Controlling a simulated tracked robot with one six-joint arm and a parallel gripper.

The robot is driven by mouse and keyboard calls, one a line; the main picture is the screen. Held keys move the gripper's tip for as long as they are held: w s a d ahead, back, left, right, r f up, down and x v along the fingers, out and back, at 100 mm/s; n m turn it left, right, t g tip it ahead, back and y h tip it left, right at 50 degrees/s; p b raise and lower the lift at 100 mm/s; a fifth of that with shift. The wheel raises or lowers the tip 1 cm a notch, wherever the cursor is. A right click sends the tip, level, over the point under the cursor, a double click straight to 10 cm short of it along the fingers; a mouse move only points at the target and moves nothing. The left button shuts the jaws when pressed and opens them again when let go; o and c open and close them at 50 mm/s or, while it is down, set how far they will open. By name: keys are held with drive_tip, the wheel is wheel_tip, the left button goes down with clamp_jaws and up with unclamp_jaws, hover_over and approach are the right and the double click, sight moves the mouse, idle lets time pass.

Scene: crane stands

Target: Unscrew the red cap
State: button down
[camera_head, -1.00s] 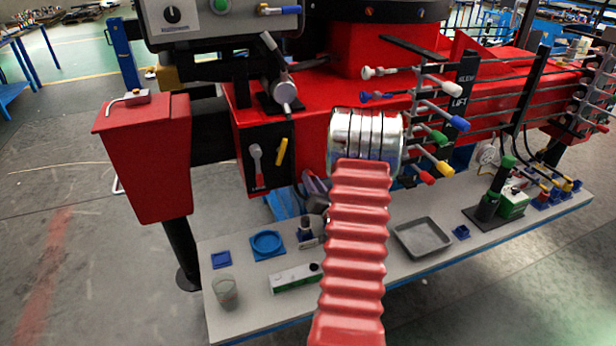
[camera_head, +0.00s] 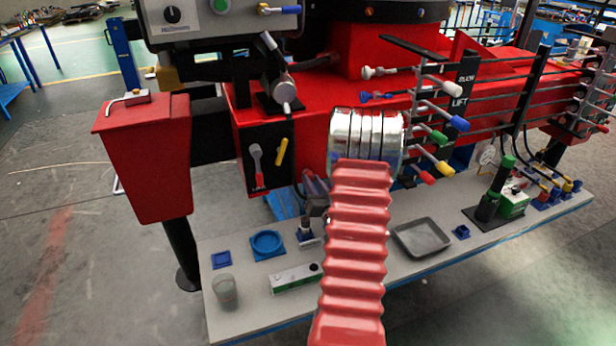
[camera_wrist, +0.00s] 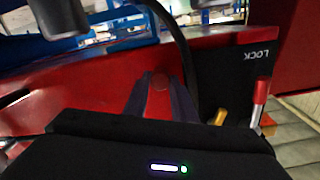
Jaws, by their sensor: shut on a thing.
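The cap sits against the red body of the crane stand (camera_wrist: 85,85). In the head view my gripper (camera_head: 316,190) shows only in part, low beside the red stand, and my own arm hides the cap there. I cannot tell how far the cap has turned.
A black LOCK panel (camera_wrist: 235,75) with red and yellow levers is close on the right in the wrist view. In the head view a grey bench (camera_head: 400,275) below holds a tray (camera_head: 422,238), a blue dish (camera_head: 267,244) and a glass (camera_head: 224,291).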

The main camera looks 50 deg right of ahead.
drive_tip(key=shift+n, duration=1.4)
